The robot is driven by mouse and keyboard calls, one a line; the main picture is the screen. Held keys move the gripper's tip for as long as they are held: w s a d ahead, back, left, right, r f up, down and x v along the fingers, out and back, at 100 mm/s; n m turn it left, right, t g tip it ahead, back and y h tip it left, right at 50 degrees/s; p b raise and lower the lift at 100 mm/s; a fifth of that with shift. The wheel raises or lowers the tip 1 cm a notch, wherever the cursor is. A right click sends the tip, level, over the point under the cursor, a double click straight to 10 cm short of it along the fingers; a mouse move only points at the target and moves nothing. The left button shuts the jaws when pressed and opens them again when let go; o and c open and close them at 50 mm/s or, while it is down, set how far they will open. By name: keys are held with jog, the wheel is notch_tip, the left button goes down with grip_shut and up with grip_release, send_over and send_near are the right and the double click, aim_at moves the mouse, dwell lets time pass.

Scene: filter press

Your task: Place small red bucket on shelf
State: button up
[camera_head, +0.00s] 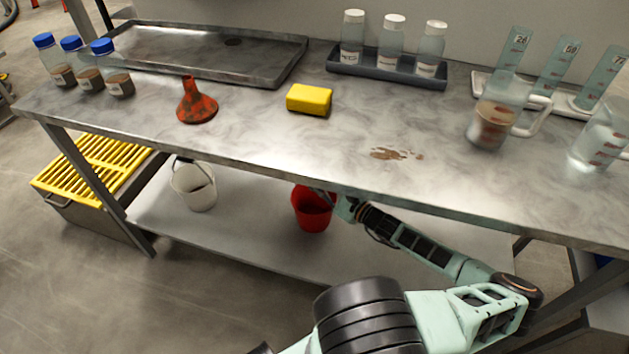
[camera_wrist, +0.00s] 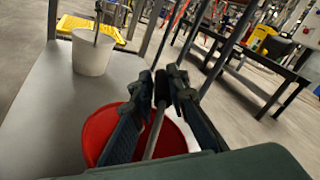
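The small red bucket (camera_head: 312,213) is at the lower shelf (camera_head: 260,245) under the steel table, right of a white bucket (camera_head: 194,187). It looks upright; I cannot tell whether its base touches the shelf. The table edge hides its upper back part. In the wrist view the red bucket (camera_wrist: 100,128) is just below my gripper (camera_wrist: 163,88). The fingers are close together, with the bucket's grey handle (camera_wrist: 154,135) running between them. My arm reaches in under the tabletop from the right.
The tabletop (camera_head: 250,135) is close above my gripper. A red funnel (camera_head: 197,105), a yellow sponge (camera_head: 309,99), jugs (camera_head: 497,110) and bottles stand on it. The white bucket (camera_wrist: 93,52) is beyond the red one. The shelf's front strip is clear.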

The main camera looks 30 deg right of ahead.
jog(key=o, duration=0.3)
jog(key=shift+r, duration=0.1)
jog(key=p+v, duration=0.1)
jog(key=v, duration=1.1)
jog(key=shift+p, duration=0.4)
